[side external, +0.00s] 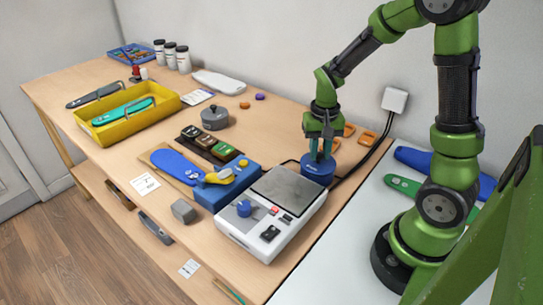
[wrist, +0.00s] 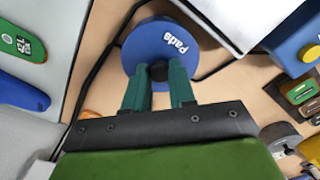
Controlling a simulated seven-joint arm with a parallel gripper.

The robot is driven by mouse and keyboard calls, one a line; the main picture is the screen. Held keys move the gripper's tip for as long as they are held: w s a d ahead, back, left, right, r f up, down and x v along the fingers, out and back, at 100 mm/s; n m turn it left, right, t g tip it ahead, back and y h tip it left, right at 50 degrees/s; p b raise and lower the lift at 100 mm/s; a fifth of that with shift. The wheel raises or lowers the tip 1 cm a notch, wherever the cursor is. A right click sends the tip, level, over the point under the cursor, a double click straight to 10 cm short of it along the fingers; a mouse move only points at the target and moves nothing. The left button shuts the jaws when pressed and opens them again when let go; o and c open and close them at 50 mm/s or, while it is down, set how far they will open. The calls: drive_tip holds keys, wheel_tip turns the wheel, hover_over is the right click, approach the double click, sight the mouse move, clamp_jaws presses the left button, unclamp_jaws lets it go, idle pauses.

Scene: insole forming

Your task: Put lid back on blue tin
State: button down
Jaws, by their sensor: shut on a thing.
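The blue tin (side external: 318,172) stands on the wooden table just behind the white machine, near the table's right edge. In the wrist view its round blue lid (wrist: 172,42) shows from above with the word "Pads" and a dark knob (wrist: 159,71). My gripper (side external: 320,153) is above the tin, pointing down. In the wrist view my gripper (wrist: 158,78) has its two green fingers closed around the knob. The lid appears on or very close over the tin; I cannot tell whether it is fully seated. The tin's lower body is mostly hidden.
A white machine with a grey plate (side external: 288,193) stands directly in front of the tin. Black cables (side external: 366,155) run behind it. Orange pieces (side external: 367,137) lie beyond. A grey lidded pot (side external: 215,117) and a yellow tray (side external: 85,117) are farther left.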

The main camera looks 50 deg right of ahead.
idle(0.3)
drive_tip(key=c, duration=0.9)
unclamp_jaws()
drive_tip(key=shift+o, duration=0.6)
drive_tip(key=o, duration=0.4)
drive_tip(key=shift+r, duration=2.5)
clamp_jaws()
